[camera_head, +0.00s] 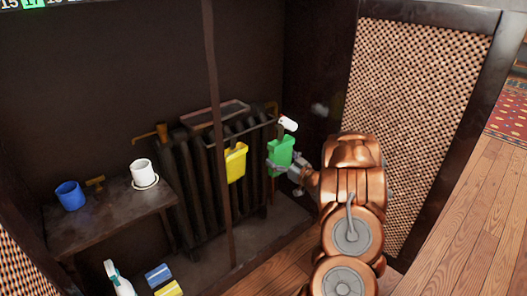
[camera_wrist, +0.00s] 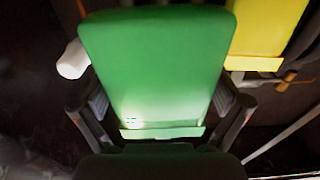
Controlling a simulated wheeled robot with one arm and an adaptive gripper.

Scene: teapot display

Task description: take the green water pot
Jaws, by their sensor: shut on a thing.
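The green water pot (camera_head: 282,152) is at the right end of the dark radiator in the head view, beside the yellow pot. My gripper (camera_head: 279,163) reaches it from the right and is shut on it. In the wrist view the green pot (camera_wrist: 155,70) fills the middle, with the fingers of my gripper (camera_wrist: 163,112) on its left and right sides. A white piece (camera_head: 288,123) shows just above the green pot. Whether the pot still touches the radiator rail is hard to tell.
A yellow pot (camera_head: 236,162) hangs on the radiator (camera_head: 195,180), close to the left. A thin dark upright post (camera_head: 215,90) stands in front. A small table (camera_head: 105,222) holds a blue cup (camera_head: 70,195) and a white cup (camera_head: 142,172). A woven panel (camera_head: 408,110) stands at right.

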